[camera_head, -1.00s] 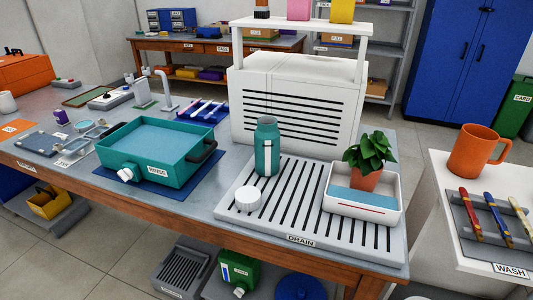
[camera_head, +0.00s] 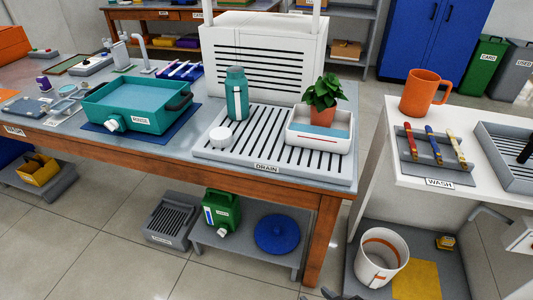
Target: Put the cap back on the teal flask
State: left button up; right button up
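The teal flask (camera_head: 237,95) stands upright on the grey slotted drain rack (camera_head: 200,153), near its back left. It has a pale stripe down its side. Its mouth is too small to make out clearly. A round white cap (camera_head: 220,137) lies on the rack, in front of the flask and a little left, apart from it. Neither of my grippers can be made out. A small dark shape shows at the bottom edge, too cut off to identify.
A white tub (camera_head: 321,142) with a potted plant (camera_head: 323,92) stands right of the flask on the rack. The white slatted unit (camera_head: 262,58) stands close behind. A teal rinse basin (camera_head: 136,107) is at left. A side table (camera_head: 455,187) with an orange mug (camera_head: 425,92) stands at right.

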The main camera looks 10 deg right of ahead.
aim_at(235, 82)
jog(key=z, duration=0.35)
jog(key=k, duration=0.8)
jog(key=u, duration=0.4)
jog(key=i, duration=0.55)
jog(key=u, duration=0.8)
jog(key=i, duration=1)
jog(key=z, duration=0.25)
